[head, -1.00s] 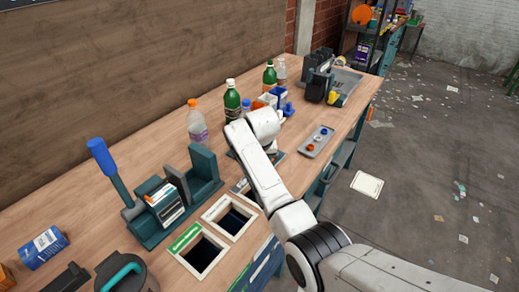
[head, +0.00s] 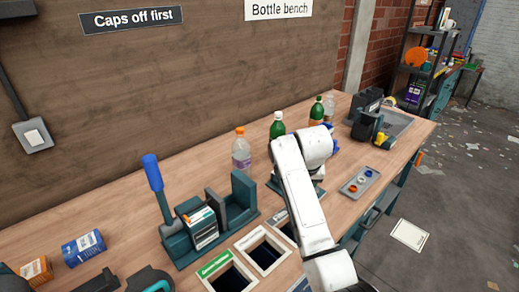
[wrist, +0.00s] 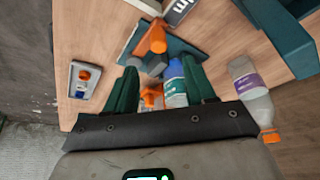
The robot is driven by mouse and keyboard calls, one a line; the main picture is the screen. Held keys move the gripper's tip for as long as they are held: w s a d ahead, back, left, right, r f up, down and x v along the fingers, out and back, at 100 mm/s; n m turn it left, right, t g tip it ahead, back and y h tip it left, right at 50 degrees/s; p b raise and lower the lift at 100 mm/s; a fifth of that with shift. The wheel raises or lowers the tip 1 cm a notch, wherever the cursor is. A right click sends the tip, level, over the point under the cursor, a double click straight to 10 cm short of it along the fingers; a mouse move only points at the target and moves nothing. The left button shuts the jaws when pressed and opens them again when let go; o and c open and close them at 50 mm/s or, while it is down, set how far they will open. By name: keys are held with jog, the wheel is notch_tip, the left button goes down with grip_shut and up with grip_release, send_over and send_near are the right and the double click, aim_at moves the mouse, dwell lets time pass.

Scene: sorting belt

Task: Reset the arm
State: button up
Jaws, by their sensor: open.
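My white arm crosses in front of the bench in the head view, and its end hangs over the bench top (head: 400,150) near the bottles. The fingers are mostly hidden there behind the arm. In the wrist view, my gripper (wrist: 160,88) shows two dark green fingers spread apart, with nothing clearly held. Beyond them are a teal plate with an orange-tipped piece (wrist: 156,38) and a blue item (wrist: 175,85).
A clear bottle with an orange cap (head: 241,155) and a green bottle (head: 277,130) stand behind the arm. A teal lever press (head: 190,235), white-rimmed openings (head: 245,240) and a small grey tray (head: 360,182) are around it.

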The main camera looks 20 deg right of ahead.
jog(key=s+a+f, duration=0.1)
jog(key=s+f, duration=0.2)
jog(key=s, duration=0.2)
jog(key=s+a+f+n, duration=0.1)
jog(key=s+a+f, duration=0.1)
jog(key=s+f, duration=0.1)
jog(key=s+a+f+n, duration=0.1)
jog(key=s+f, duration=0.2)
jog(key=s, duration=0.3)
jog(key=shift+s+a+f+y, duration=0.2)
jog(key=shift+s+a+y, duration=0.15)
jog(key=shift+a+y, duration=0.05)
jog(key=s+a+n+t+y, duration=0.1)
jog(key=s+a+n, duration=0.1)
jog(key=s, duration=0.7)
jog(key=s+a+n, duration=0.1)
jog(key=s+a, duration=0.2)
jog(key=s, duration=0.6)
jog(key=s+d+f+g, duration=0.2)
jog(key=s+f+g, duration=0.2)
jog(key=s, duration=0.6)
jog(key=shift+s+f, duration=0.3)
jog(key=shift+f, duration=0.6)
